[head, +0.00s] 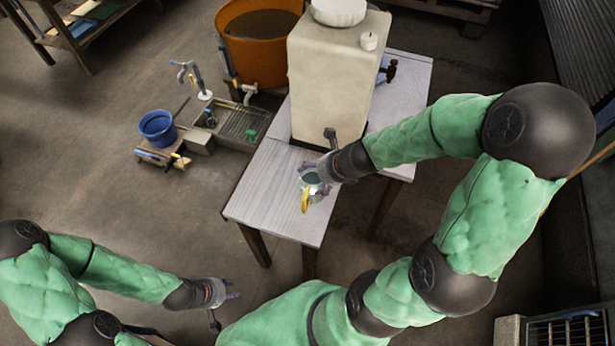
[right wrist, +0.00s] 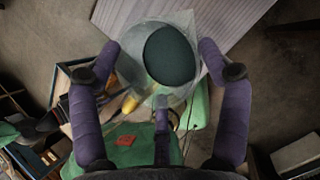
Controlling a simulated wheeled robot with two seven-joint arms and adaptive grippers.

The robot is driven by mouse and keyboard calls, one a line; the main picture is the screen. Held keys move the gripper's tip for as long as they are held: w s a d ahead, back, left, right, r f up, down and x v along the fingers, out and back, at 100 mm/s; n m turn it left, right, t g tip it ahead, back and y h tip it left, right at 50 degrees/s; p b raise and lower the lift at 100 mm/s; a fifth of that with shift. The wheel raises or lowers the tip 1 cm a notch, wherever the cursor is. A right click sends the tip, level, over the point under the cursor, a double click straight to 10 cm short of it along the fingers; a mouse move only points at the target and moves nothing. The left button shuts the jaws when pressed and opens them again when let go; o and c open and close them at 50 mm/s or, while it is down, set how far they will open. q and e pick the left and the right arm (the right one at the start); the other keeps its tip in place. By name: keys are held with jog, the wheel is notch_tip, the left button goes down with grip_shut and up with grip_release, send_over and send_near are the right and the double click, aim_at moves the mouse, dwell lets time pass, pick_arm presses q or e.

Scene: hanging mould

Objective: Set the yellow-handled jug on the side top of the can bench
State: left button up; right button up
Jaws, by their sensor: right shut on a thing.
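The jug (head: 312,188), clear with a yellow handle, is at my right gripper (head: 312,176). That gripper is shut on it. In the right wrist view the jug (right wrist: 186,88) sits between the purple fingers, with a dark round area at its middle and the yellow handle toward the lower left. The can bench (head: 262,200) has a pale planked top, and the jug is over its bare near part. I cannot tell whether the jug's base touches the top. My left gripper (head: 225,292) is low at the left of the bench, away from it, and looks empty.
A large cream can (head: 330,75) with a tap (head: 330,134) stands on the bench just behind the jug. An orange tub (head: 258,45), a floor sink (head: 235,122) and a blue bucket (head: 157,127) stand to the left. The bench's near left corner is clear.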

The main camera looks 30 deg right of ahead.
jog(key=w+f+b, duration=0.1)
jog(key=w+f, duration=0.1)
jog(key=w+d+f+b, duration=0.1)
jog(key=w+f, duration=0.1)
jog(key=w+f+b, duration=0.2)
jog(key=shift+w+d+f, duration=0.15)
jog(key=shift+d, duration=0.15)
jog(key=f+b, duration=0.3)
jog(key=shift+w+f, duration=0.2)
jog(key=shift+f, duration=0.05)
jog(key=o, duration=1.7)
jog(key=shift+f, duration=0.1)
jog(key=shift+s+d+r, duration=0.1)
jog(key=shift+r, duration=0.3)
jog(key=p, duration=0.8)
send_near(310, 173)
jog(key=shift+w+d+f, duration=0.2)
jog(key=shift+d+f, duration=0.15)
jog(key=shift+f, duration=0.25)
jog(key=shift+w+d+f, duration=0.2)
jog(key=shift+d+f, duration=0.2)
jog(key=shift+f, duration=0.2)
